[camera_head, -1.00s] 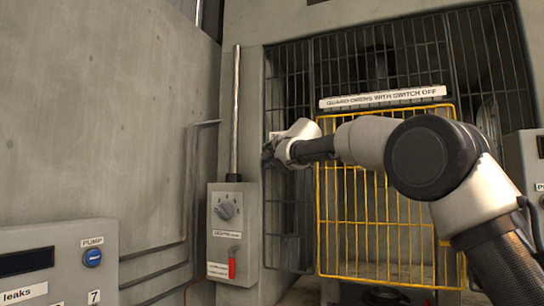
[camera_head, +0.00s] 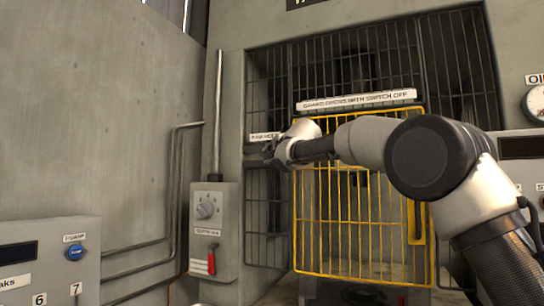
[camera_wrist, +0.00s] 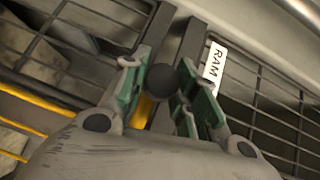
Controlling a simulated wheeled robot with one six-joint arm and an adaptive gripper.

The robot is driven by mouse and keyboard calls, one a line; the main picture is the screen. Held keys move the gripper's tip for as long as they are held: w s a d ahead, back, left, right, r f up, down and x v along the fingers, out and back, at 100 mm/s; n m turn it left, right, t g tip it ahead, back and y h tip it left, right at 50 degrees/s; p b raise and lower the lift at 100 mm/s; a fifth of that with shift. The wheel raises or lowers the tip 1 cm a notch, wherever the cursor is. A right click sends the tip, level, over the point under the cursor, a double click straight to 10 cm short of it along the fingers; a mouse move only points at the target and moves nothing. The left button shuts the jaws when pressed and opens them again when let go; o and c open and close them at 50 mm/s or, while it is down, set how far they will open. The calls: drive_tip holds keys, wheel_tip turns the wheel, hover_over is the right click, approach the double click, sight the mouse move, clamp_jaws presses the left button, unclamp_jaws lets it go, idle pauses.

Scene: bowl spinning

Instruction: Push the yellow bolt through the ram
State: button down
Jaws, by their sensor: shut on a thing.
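My gripper (camera_head: 268,150) is at the upper left of the yellow guard, in front of the dark bars. In the wrist view its green-padded fingers (camera_wrist: 162,84) are shut on the yellow bolt (camera_wrist: 143,112). Only a short yellow stretch of the bolt shows between the fingers, beside a dark round knob (camera_wrist: 161,80). A white label reading RAM (camera_wrist: 213,66) is right of the fingers in the wrist view. In the head view a small label (camera_head: 264,136) is just above the gripper. The fingers and wrist hide the bolt in the head view.
The yellow guard (camera_head: 345,235) stands below and right of my gripper, under a white sign (camera_head: 357,100). A control box (camera_head: 212,232) with a dial and red lever is at left. A panel with a blue button (camera_head: 75,252) is lower left. A gauge (camera_head: 537,104) is at far right.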

drive_tip(key=shift+d+f, duration=0.1)
drive_tip(key=c, duration=1.1)
unclamp_jaws()
drive_tip(key=shift+d, duration=0.2)
drive_tip(key=shift+s, duration=0.15)
drive_tip(key=v, duration=0.7)
drive_tip(key=shift+s, duration=0.15)
